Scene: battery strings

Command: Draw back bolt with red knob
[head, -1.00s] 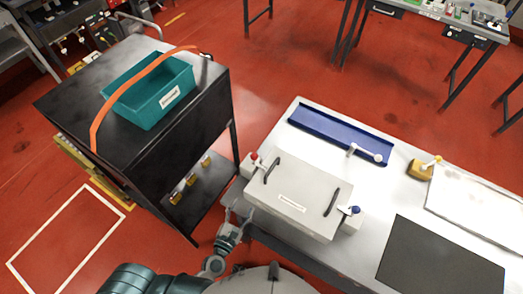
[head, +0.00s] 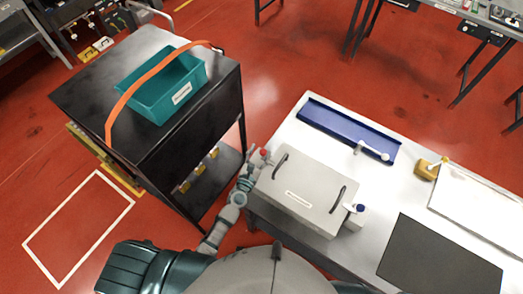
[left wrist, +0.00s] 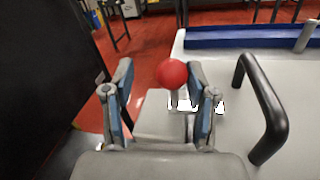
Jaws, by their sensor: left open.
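The red knob (head: 264,152) is at the left end of a grey box (head: 299,190) with two black handles, on the white table. In the left wrist view the red knob (left wrist: 171,73) stands on a pale stem, between the fingers in the picture and nearer the right one. My left gripper (left wrist: 160,95) is open and does not grip the knob. In the head view my left gripper (head: 253,160) is at the box's left edge, beside the knob. A blue knob (head: 360,208) is at the box's right side. My right gripper is not in view.
A black cart (head: 80,95) with a teal bin (head: 150,107) and orange strap stands close on the left. The table also holds a blue tray (head: 335,122), a yellow block (head: 424,170) and a dark mat (head: 440,258).

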